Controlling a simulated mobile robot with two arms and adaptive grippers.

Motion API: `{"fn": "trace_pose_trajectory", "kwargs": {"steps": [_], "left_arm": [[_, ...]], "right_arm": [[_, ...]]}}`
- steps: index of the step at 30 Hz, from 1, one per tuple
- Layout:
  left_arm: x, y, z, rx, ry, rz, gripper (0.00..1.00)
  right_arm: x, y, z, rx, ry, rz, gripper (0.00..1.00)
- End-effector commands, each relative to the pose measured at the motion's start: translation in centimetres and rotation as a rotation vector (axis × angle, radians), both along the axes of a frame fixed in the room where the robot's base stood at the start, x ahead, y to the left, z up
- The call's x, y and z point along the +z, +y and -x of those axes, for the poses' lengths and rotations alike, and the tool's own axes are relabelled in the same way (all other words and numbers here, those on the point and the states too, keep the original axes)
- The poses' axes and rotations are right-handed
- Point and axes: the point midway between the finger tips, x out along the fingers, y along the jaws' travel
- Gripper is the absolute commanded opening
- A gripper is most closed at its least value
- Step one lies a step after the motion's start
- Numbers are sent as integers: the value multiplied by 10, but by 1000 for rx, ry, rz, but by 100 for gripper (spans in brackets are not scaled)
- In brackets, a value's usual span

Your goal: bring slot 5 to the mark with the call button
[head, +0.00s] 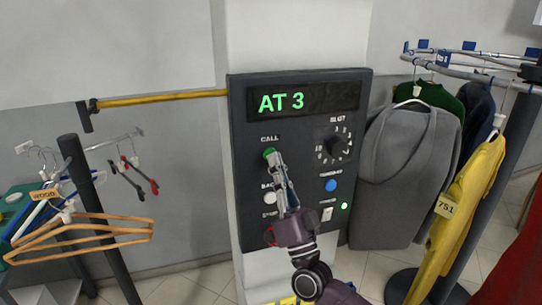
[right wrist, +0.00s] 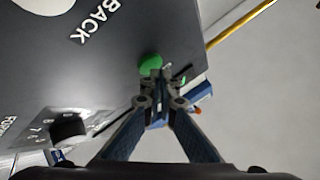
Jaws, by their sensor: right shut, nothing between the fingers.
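A dark control panel (head: 240,110) hangs on the pale column, and its display (head: 300,102) reads "AT 3" in green. The green call button (head: 269,153) sits under the word CALL. My right gripper (head: 272,160) is shut and empty, its fingertips at the button and partly covering it. In the right wrist view the green button (right wrist: 150,64) shows just beyond the closed fingertips (right wrist: 158,82); I cannot tell whether they touch it. The slot dial (head: 337,147) is at the panel's upper right. The conveyor rail (head: 480,72) carries blue tags and clothes. My left gripper is out of view.
A white button (head: 269,198), a blue button (head: 330,185), a small switch (head: 326,214) and a partly hidden red button are lower on the panel. A grey garment (head: 405,170) hangs close to its right. A yellow bar (head: 160,98) and wooden hangers (head: 85,228) are at left.

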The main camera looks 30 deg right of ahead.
Motion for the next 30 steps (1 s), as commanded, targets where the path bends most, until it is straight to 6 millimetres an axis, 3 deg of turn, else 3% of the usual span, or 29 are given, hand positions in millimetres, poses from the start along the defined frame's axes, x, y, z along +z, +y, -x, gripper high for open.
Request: {"fn": "trace_pose_trajectory", "kwargs": {"steps": [30], "left_arm": [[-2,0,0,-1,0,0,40]], "right_arm": [[0,-2,-9,1,1,-1,0]]}}
